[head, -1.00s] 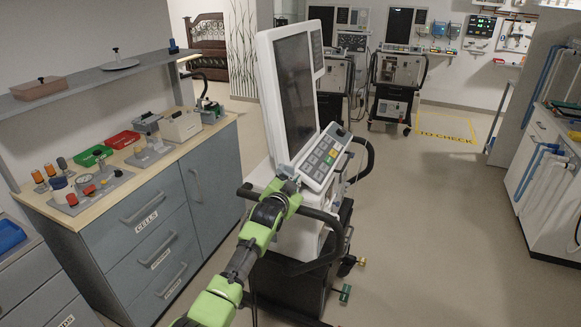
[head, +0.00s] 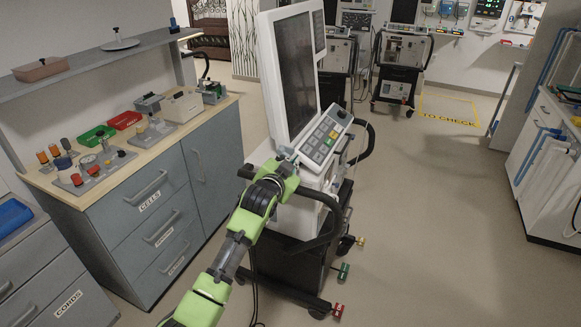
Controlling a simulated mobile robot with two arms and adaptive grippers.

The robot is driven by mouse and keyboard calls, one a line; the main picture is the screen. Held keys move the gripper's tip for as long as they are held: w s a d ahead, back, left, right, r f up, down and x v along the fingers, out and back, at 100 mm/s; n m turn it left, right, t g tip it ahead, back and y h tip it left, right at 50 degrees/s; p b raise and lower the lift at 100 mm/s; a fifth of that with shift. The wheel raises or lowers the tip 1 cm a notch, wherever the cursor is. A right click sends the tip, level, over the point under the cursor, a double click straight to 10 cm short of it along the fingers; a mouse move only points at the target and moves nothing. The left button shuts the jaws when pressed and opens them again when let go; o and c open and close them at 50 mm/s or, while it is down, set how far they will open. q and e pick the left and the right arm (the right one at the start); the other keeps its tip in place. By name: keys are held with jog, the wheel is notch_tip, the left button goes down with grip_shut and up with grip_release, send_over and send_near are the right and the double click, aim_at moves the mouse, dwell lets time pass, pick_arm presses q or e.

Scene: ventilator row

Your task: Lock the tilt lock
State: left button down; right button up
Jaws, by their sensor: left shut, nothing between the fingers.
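The ventilator (head: 288,75) stands in the middle of the head view, with a tall dark screen and a keypad panel (head: 326,138) sloping out below it. I cannot make out the tilt lock for certain; the area under the screen's lower edge is partly covered by my gripper. My left gripper (head: 287,157) is at the left end of the keypad panel, just below the screen, above the cart's dark handle rail. Its fingers look closed, with nothing seen between them. Whether they touch the ventilator cannot be told. My right gripper is not in view.
A grey cabinet (head: 205,165) with a wooden top holding knobs and trays stands at left, under a shelf (head: 95,75). The cart's dark handle (head: 366,145) juts right. Coloured caster pedals (head: 343,271) show low. Other ventilators (head: 403,55) stand behind. The floor to the right is clear.

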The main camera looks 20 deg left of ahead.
pick_arm(q)
jog(key=v, duration=0.3)
jog(key=shift+s+d+r, duration=0.1)
jog(key=shift+s+d, duration=0.05)
jog(key=shift+s, duration=0.2)
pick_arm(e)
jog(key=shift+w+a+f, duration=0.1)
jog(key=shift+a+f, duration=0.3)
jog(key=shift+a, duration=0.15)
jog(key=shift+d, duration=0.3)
